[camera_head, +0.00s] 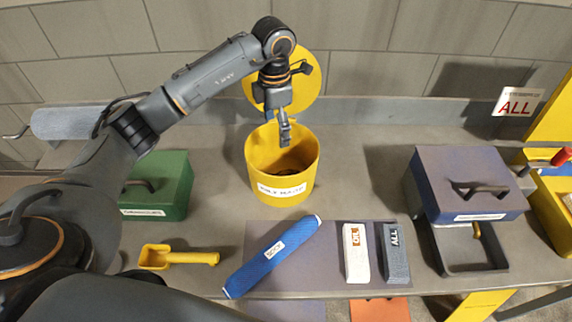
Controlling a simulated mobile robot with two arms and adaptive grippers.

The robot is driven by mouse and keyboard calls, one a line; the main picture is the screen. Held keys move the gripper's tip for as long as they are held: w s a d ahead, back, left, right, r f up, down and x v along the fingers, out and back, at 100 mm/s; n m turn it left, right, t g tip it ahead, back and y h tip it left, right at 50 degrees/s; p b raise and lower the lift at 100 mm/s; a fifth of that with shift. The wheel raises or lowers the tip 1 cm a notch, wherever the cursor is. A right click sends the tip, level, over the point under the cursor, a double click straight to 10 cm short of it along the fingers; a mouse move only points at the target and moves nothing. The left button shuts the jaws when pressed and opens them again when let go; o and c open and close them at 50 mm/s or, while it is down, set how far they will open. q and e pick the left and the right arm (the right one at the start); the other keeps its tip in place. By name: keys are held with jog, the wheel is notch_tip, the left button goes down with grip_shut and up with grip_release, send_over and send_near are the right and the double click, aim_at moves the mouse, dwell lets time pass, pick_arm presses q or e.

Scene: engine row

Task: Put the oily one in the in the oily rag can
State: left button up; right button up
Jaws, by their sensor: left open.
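The oily rag can (255,158) is a yellow round can with a white label, standing open at the middle of the bench. Its round yellow lid (310,88) is tilted up behind it. Dark contents show inside, too unclear to name. My left gripper (285,137) points down over the can's mouth, open, and I see nothing held in it. On a grey mat lie a blue rolled item (272,257) with a label, a white block-like item (356,256) with a brown-marked label, and a dark grey one (395,257) with a white-lettered label. My right gripper is not in view.
A green box (160,188) stands left of the can, with a yellow scoop (180,257) in front. A blue-grey lidded box (468,185) sits right, over a dark open frame (468,250). A yellow bin (552,208) is at the far right. The bench between can and blue-grey box is clear.

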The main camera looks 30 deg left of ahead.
pick_arm(q)
notch_tip(320, 180, up, 12)
dwell(0.4)
jog(key=shift+f, duration=0.15)
